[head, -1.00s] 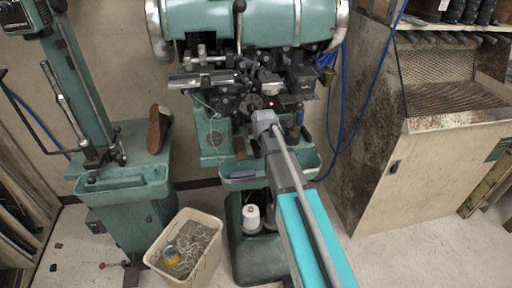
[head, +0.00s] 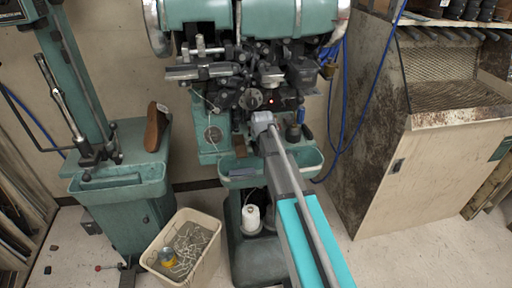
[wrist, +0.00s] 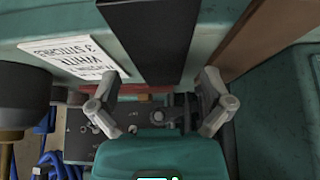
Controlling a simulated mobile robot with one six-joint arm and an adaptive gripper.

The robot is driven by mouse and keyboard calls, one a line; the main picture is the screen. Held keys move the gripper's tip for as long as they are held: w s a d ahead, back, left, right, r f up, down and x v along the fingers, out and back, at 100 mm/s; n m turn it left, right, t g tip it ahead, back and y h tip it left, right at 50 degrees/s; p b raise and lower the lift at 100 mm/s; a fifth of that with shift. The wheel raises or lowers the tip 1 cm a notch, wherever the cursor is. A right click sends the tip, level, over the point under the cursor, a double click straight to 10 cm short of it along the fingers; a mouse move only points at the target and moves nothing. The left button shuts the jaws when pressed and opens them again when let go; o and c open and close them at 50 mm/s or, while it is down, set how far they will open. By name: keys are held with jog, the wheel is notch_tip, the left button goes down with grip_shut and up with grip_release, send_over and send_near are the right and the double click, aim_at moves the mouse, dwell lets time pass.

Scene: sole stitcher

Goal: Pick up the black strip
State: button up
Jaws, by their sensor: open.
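The black strip (wrist: 150,38) shows in the wrist view as a dark, flat, long piece against the green machine surface. It enters from the top edge, and its near end lies between and just beyond my fingertips. My gripper (wrist: 158,100) is open, with one grey finger on each side of the strip's line and no visible contact. In the head view my gripper (head: 262,122) is at the front of the green stitching machine (head: 238,20), above its tray. I cannot make out the black strip there; my arm likely covers it.
A brown strip (wrist: 262,38) lies right of the black one, and a printed white card (wrist: 68,58) lies left. The machine's tray (head: 308,160) is below my gripper. A brown shoe (head: 156,128) stands on the left machine. A bin (head: 205,262) is on the floor.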

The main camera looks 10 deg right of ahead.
dwell(0.5)
jog(key=c, duration=1.2)
